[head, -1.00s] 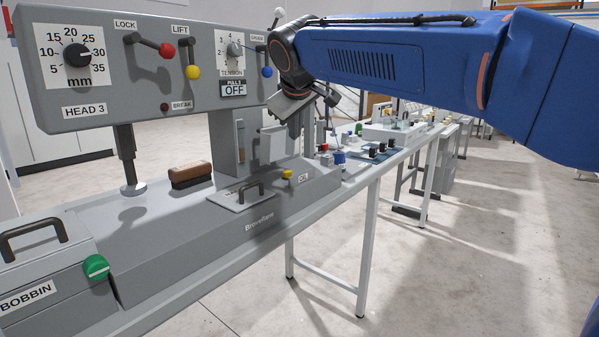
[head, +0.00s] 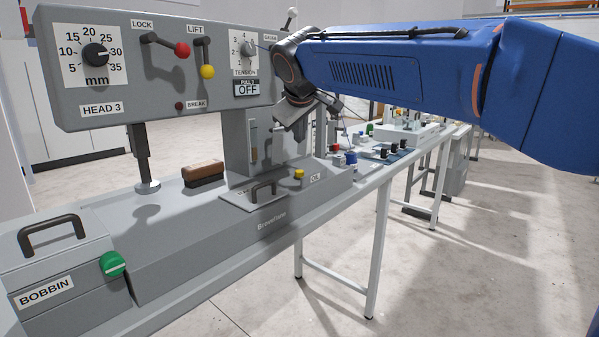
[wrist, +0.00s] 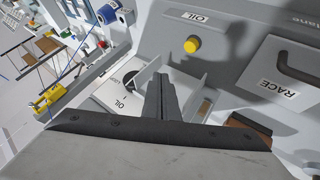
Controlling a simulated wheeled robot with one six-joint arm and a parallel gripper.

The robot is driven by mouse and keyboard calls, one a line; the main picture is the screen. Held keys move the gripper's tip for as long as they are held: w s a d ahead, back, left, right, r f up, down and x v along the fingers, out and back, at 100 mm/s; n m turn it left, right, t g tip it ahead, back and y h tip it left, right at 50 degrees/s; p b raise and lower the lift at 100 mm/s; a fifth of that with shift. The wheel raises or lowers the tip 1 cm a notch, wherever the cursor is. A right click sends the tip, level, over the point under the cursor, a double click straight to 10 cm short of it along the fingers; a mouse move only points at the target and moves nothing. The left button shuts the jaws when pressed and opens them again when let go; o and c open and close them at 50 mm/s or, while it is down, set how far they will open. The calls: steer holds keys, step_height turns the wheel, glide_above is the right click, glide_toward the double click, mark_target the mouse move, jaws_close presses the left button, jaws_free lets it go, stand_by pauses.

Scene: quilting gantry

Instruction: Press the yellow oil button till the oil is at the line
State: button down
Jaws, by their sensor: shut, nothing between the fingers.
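The yellow oil button (head: 299,174) sits on the machine's base beside an OIL label (head: 315,178). It also shows at the top of the wrist view (wrist: 193,44), uncovered. My gripper (head: 299,134) is above the button in the head view, apart from it. In the wrist view my shut, empty fingers (wrist: 162,82) point towards the machine, with the button beyond and right of their tips. A narrow sight glass (head: 253,140) with an amber lower part is on the upright left of my gripper. Its line and exact oil level are too small to read.
A handled plate (head: 264,192) lies left of the button, with a wooden brush (head: 203,172) behind it. The LOCK, LIFT and tension controls are on the panel (head: 165,90) above. Small parts and a blue spool (head: 351,157) crowd the right. The floor in front is clear.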

steer(key=shift+f, duration=3.05)
steer(key=shift+f, duration=0.2)
steer(key=shift+f, duration=0.25)
steer(key=shift+f, duration=0.5)
stand_by(0.7)
steer(key=shift+r, duration=0.95)
steer(key=shift+r, duration=2.5)
